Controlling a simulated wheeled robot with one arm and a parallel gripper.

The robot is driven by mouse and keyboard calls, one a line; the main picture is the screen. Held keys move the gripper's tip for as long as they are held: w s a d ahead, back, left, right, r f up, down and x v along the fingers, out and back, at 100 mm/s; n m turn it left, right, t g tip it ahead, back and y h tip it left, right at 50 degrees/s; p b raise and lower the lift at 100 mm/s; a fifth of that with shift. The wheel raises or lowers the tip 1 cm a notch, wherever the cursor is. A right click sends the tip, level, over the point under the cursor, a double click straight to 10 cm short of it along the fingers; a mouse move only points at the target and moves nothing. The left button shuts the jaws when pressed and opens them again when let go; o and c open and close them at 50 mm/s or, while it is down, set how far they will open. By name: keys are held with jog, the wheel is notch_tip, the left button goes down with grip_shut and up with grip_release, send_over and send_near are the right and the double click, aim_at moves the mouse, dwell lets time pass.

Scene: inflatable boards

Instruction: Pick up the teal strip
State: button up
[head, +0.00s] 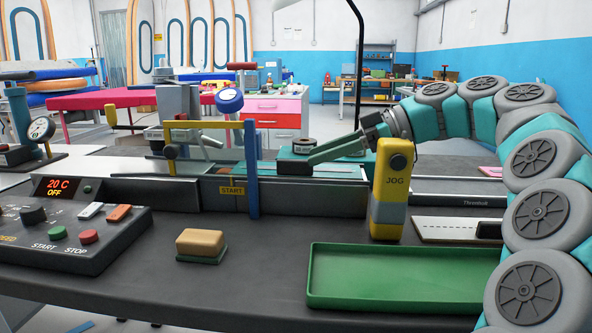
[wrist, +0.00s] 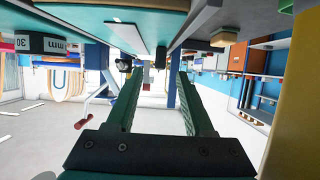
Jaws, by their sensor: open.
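My gripper (head: 312,157) reaches in from the right, low over the bed and pointing left. Its fingers (wrist: 160,85) are apart with nothing gripped between them in the wrist view. That view appears upside down, with a teal surface (wrist: 85,13) along the top, outside the fingers. I cannot tell the exact height gap to the strip.
A yellow JOG post (head: 390,185) stands just in front of my wrist. A blue-and-yellow gate (head: 251,165) spans the bed to the left. A green tray (head: 400,297) and a tan block (head: 201,241) lie in front.

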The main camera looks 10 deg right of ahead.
aim_at(302, 160)
jog(key=shift+x, duration=2.1)
grip_shut()
